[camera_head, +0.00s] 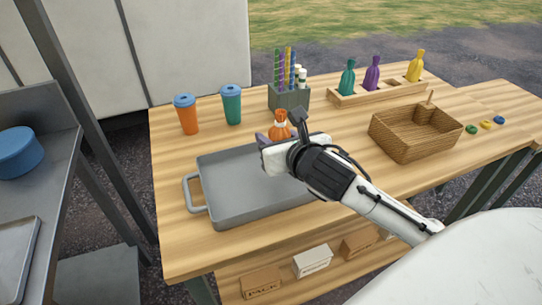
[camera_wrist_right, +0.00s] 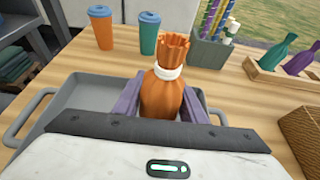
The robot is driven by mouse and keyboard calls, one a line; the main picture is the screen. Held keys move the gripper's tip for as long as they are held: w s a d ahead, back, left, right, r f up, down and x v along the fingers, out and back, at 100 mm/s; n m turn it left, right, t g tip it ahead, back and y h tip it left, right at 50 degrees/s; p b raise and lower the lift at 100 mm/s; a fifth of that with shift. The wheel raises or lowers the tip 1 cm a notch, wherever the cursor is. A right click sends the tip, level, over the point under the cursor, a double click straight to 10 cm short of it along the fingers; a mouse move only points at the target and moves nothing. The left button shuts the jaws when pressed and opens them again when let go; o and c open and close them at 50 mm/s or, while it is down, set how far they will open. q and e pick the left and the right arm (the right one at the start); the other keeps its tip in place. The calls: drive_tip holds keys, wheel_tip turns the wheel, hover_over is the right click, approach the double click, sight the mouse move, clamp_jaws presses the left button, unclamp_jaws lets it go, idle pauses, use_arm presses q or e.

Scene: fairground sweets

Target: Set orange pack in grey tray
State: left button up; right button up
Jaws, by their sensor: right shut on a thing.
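The orange pack (camera_head: 281,122) has a gathered top and a white tie. My right gripper (camera_head: 278,136) is shut on it and holds it upright. In the right wrist view the orange pack (camera_wrist_right: 162,92) stands between the two purple fingers of the gripper (camera_wrist_right: 160,105). The grey tray (camera_head: 221,213) lies on the wooden table, with handles at its ends. In the head view the pack and gripper appear over the tray's far right part; the pack's base is hidden, so I cannot tell if it touches the tray. My left gripper is not in view.
An orange cup (camera_head: 187,115) and a teal cup (camera_head: 231,105) stand behind the tray. A grey holder (camera_head: 289,97) with striped sticks is behind the pack. A wooden rack (camera_head: 375,92) holds teal, purple and yellow packs. A wicker basket (camera_head: 405,145) stands right of my gripper.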

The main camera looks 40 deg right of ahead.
wheel_tip(320, 180, down, 4)
drive_tip(key=shift+f+b, duration=0.2)
drive_tip(key=shift+b, duration=0.25)
drive_tip(key=shift+r, duration=0.1)
drive_tip(key=o, duration=1.1)
drive_tip(key=shift+o, duration=0.2)
